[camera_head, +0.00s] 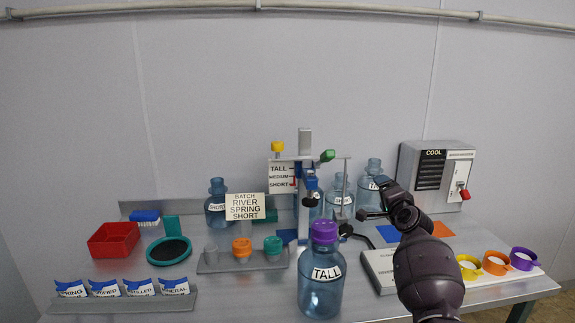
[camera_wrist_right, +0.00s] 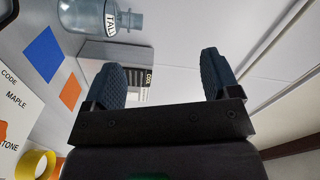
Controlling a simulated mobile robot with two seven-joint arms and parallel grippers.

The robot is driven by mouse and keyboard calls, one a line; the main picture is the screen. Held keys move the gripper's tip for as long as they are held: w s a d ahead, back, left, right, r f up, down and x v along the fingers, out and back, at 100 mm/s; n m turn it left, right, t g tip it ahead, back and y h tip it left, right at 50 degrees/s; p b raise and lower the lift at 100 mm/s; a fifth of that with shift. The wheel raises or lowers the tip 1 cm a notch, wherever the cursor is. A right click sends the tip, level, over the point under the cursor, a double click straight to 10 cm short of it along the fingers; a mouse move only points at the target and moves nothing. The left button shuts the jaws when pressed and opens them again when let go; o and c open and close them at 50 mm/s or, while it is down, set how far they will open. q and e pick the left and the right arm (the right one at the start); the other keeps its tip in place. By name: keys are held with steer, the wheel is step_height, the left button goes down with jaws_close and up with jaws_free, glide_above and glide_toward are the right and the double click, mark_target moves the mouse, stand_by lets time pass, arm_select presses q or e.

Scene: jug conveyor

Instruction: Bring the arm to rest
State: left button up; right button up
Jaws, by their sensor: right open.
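My right arm comes in from the lower right in the head view, and its gripper (camera_head: 372,200) is above the right half of the table. In the right wrist view the two dark fingers of the gripper (camera_wrist_right: 165,78) stand wide apart with nothing between them. A clear blue jug marked TALL with a purple cap (camera_head: 322,270) stands upright at the table's front, left of my right arm. My left gripper does not show.
The grey COOL box (camera_head: 437,175) stands at the back right. A blue jug (camera_head: 368,184) stands behind my right gripper. A stand with a height sign (camera_head: 282,178) is in the middle; a red bin (camera_head: 113,240) is at left.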

steer(key=s+r+n+t, duration=0.1)
steer(key=s+r+n, duration=0.3)
steer(key=s+n, duration=0.25)
arm_select(q)
steer(key=b, duration=0.1)
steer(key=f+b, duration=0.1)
steer(key=b, duration=0.1)
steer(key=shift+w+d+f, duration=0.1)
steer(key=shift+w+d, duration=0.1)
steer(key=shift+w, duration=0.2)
arm_select(e)
steer(key=s+f+n+g+h, duration=0.1)
steer(key=s+f+n+g, duration=0.2)
steer(key=s+f, duration=1.6)
steer(key=s+f+n+g+h, duration=0.1)
steer(key=s+f+n+g, duration=0.3)
steer(key=s+f, duration=1.6)
steer(key=s, duration=0.7)
steer(key=shift+d+f, duration=0.2)
